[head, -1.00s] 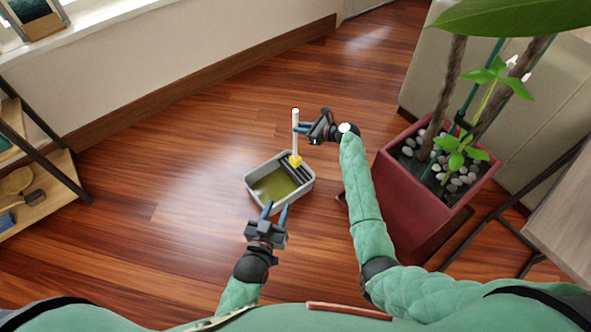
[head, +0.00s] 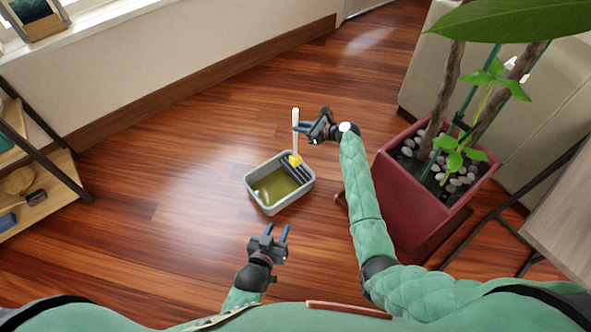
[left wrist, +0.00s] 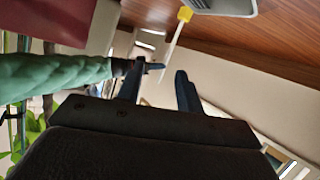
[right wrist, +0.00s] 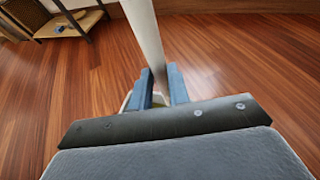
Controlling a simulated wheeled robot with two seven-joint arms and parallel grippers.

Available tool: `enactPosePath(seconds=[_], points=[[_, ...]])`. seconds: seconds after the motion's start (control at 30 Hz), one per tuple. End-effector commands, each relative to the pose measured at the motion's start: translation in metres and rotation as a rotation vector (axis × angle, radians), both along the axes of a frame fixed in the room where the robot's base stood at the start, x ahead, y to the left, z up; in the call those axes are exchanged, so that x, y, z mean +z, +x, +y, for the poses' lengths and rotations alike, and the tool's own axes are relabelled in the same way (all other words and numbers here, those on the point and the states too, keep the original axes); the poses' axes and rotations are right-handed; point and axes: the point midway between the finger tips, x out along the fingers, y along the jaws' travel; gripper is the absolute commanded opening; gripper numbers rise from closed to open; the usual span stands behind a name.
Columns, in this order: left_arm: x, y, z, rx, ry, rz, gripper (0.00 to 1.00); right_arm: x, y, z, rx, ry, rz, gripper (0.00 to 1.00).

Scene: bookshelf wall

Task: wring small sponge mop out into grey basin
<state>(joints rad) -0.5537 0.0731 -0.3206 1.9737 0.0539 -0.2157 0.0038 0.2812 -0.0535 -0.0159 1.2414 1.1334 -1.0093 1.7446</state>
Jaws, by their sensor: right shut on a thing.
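The small sponge mop (head: 295,135) has a white handle and a yellow head, and stands roughly upright at the grey basin (head: 267,207). Its yellow head (head: 295,160) is over the dark ribbed part at the basin's far right side. Murky greenish water lies in the rest of the basin. My right gripper (head: 304,128) is shut on the handle, which also shows between its fingers in the right wrist view (right wrist: 145,40). My left gripper (head: 276,232) is open and empty, in front of the basin and apart from it. In the left wrist view the mop head (left wrist: 185,14) shows by the basin (left wrist: 230,6).
A red planter (head: 420,190) with pebbles and a plant stands right of my right arm. A shelf (head: 45,195) with brushes is at the left, and a table (head: 560,210) at the right. Wooden floor left of the basin is clear.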

Motion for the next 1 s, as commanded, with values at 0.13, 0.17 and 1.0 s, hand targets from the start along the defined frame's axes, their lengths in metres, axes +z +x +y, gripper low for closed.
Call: enactPosePath(seconds=[0.13,0.17,1.0], points=[[-0.012,-0.006,0.001,-0.003,0.008,0.037,0.36,0.002,0.0,0.0,0.0,0.0,0.0,0.0],[-0.014,-0.008,0.001,-0.004,0.01,0.045,0.36,0.002,0.0,0.0,0.0,0.0,0.0,0.0],[-0.067,-0.049,0.005,-0.024,0.052,0.259,0.36,0.015,0.0,0.0,0.0,0.0,0.0,0.0]])
